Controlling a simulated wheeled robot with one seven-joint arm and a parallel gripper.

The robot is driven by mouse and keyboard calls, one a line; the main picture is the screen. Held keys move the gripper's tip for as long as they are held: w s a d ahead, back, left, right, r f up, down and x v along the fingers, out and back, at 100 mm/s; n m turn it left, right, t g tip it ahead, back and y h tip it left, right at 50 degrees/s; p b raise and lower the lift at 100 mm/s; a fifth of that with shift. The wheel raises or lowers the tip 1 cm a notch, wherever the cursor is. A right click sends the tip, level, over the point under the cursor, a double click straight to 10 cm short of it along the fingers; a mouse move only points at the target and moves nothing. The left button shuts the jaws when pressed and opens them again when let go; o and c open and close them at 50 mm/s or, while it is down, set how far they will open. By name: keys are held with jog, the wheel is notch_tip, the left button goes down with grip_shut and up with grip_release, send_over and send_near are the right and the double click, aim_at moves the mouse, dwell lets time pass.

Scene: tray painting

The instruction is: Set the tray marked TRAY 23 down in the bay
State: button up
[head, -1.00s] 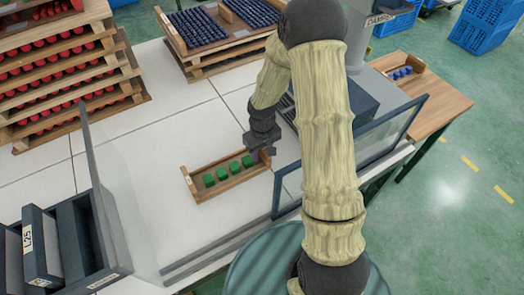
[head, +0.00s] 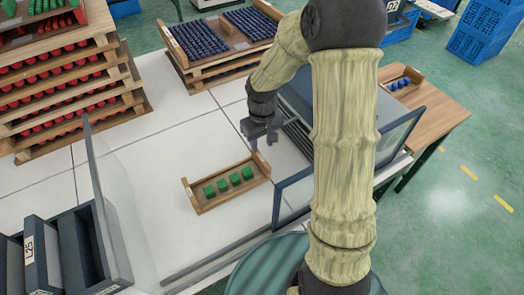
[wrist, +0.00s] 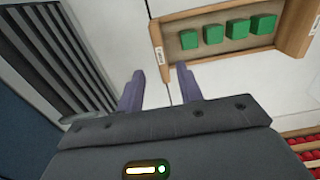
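A shallow wooden tray (head: 238,201) holding several green blocks lies flat on the white tiled surface (head: 175,115) in the head view. It also shows at the top of the wrist view (wrist: 165,37), where the small labels on its ends are too small to read, so I cannot confirm TRAY 23. My gripper (head: 263,143) is above and behind the tray's right end, apart from it. In the wrist view my gripper (wrist: 160,76) has its two fingers spread with nothing between them. No marking naming a bay is readable.
Clear panels stand at left (head: 118,215) and right (head: 350,160) of the surface. Pallets of red pieces (head: 65,95) and dark blue pieces (head: 222,38) stand behind. Dark bins (head: 45,250) are front left. A wooden table (head: 430,110) holds a tray of blue blocks.

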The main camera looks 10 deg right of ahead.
jog(key=shift+r, duration=0.75)
jog(key=shift+c, duration=0.5)
dwell(0.6)
